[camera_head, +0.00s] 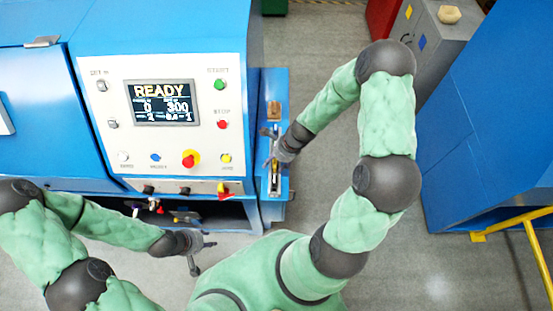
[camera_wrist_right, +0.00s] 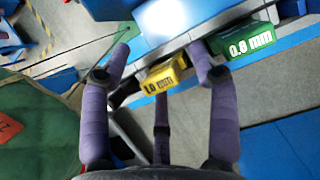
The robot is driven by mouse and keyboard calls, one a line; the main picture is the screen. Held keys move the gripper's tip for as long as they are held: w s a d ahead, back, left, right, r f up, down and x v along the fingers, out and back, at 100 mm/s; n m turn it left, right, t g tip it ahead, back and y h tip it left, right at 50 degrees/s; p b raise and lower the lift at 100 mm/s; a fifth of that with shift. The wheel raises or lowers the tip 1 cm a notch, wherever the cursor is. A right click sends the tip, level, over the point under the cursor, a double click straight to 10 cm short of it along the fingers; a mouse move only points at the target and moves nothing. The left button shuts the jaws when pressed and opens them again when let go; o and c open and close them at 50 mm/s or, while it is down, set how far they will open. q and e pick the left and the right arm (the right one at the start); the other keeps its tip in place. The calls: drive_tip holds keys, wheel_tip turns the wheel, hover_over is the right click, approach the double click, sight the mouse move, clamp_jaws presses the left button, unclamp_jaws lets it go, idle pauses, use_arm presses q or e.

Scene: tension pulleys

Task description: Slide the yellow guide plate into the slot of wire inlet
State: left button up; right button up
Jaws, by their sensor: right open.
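The yellow guide plate (camera_wrist_right: 163,77), marked "1.0 mm", shows in the right wrist view between the spread fingers of my right gripper (camera_wrist_right: 159,52). The fingers are open, and I cannot tell whether any touches it. In the head view my right gripper (camera_head: 274,148) is over the blue side shelf (camera_head: 277,84) of the machine, and it largely hides what lies under it. I cannot make out the inlet slot clearly. My left gripper (camera_head: 203,257) is in front of the machine's lower edge, fingers spread and empty.
A green block (camera_wrist_right: 245,42), marked "0.8 mm", sits beside the yellow plate, close to a right gripper finger. The machine's control panel (camera_head: 160,150) has a display (camera_head: 161,102) reading READY. A blue cabinet (camera_head: 475,150) and yellow rail (camera_head: 515,222) stand at right. Grey floor lies between.

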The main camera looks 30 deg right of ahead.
clamp_jaws()
drive_tip(key=shift+r+p, duration=2.05)
drive_tip(key=shift+p, duration=0.05)
idle(0.5)
drive_tip(key=shift+r+p, duration=0.3)
drive_tip(key=shift+p, duration=0.05)
